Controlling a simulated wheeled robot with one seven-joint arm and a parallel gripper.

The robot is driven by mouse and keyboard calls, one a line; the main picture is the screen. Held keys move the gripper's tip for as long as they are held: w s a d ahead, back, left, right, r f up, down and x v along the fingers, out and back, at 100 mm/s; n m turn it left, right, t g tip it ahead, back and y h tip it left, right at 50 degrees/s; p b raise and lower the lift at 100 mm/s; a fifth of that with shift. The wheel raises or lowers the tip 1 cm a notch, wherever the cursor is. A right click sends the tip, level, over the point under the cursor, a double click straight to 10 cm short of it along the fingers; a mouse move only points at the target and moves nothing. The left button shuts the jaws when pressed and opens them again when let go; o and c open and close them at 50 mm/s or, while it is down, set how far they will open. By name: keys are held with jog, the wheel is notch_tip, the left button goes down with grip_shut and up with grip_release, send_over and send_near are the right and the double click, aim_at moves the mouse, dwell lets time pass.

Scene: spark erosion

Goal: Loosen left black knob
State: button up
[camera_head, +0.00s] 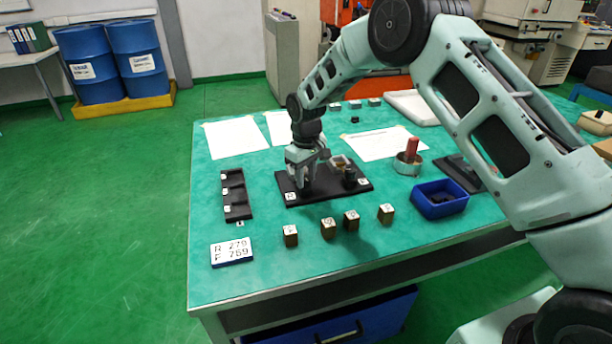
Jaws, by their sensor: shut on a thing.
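A black plate (330,192) lies on the green table, with white labels on it. My gripper (304,184) points down over the left part of this plate. It is shut on the left black knob, which is mostly hidden between the fingers. A second black knob (349,177) stands free on the right part of the plate.
Several small brown blocks (328,228) stand in front of the plate. A black slotted tray (236,194) and a number sign (232,252) lie left. A blue bin (440,199) and a round tin (408,164) with a red-handled item stand right. Paper sheets (236,137) lie behind.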

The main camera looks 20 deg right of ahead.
aim_at(306, 178)
jog(key=o, duration=1)
jog(key=shift+c, duration=0.2)
notch_tip(306, 178, up, 17)
jog(key=b, duration=0.1)
jog(key=shift+r+b, duration=0.2)
jog(key=shift+b, duration=0.15)
